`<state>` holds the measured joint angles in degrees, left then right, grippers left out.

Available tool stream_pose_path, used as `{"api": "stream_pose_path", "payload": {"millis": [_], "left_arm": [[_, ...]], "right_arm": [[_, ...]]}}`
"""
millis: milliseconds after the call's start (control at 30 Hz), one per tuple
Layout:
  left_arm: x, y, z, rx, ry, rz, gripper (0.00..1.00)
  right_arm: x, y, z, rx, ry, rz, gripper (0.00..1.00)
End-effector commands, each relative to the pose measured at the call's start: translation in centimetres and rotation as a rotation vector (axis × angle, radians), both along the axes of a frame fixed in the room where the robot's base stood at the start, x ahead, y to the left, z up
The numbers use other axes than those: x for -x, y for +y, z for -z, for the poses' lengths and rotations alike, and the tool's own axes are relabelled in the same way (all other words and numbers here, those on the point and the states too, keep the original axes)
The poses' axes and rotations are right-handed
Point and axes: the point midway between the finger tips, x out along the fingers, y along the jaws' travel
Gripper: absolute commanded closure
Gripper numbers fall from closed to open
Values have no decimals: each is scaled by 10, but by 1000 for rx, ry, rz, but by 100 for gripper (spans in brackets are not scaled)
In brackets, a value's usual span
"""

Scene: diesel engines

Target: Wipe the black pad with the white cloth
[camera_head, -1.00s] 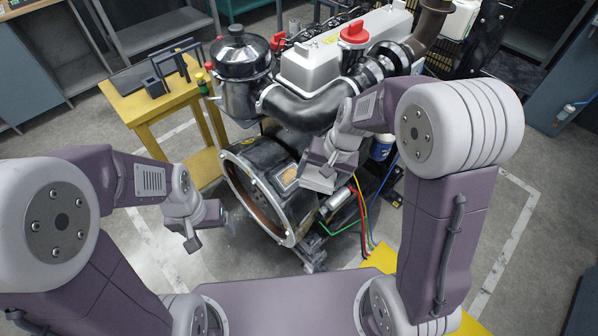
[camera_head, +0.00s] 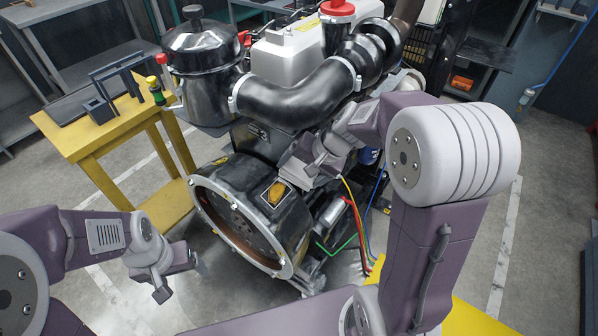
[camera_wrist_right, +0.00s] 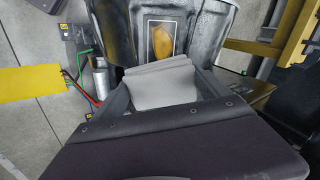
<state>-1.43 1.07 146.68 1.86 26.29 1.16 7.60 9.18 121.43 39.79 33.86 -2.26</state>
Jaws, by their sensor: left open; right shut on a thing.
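The black pad (camera_head: 266,196) is a small dark rectangle with a pale rim and an amber-brown patch, on top of the engine's round black housing. It also shows in the right wrist view (camera_wrist_right: 150,42), ahead of the gripper. My right gripper (camera_head: 305,168) is shut on the white cloth (camera_wrist_right: 162,86), just right of the pad. The cloth looks folded and shows as a small pale piece (camera_head: 295,181) in the head view. I cannot tell whether it touches the housing; the amber patch is uncovered. My left gripper (camera_head: 180,277) is open and empty, left of the housing.
The engine (camera_head: 300,100) fills the middle, with a thick black pipe above the pad. Coloured wires (camera_head: 362,225) hang right of the housing. A yellow table (camera_head: 95,130) stands at the left. Bare floor lies around my left gripper.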

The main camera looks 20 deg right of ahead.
Motion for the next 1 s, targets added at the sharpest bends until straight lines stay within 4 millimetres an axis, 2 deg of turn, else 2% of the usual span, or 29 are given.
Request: {"api": "stream_pose_path", "payload": {"millis": [433, 1000], "left_arm": [[0, 0, 32, 0, 0, 0, 23], [0, 0, 32, 0, 0, 0, 23]], "right_arm": [[-19, 16, 46, -1, 1, -2, 55], [-22, 17, 48, 1, -1, 0, 55]]}}
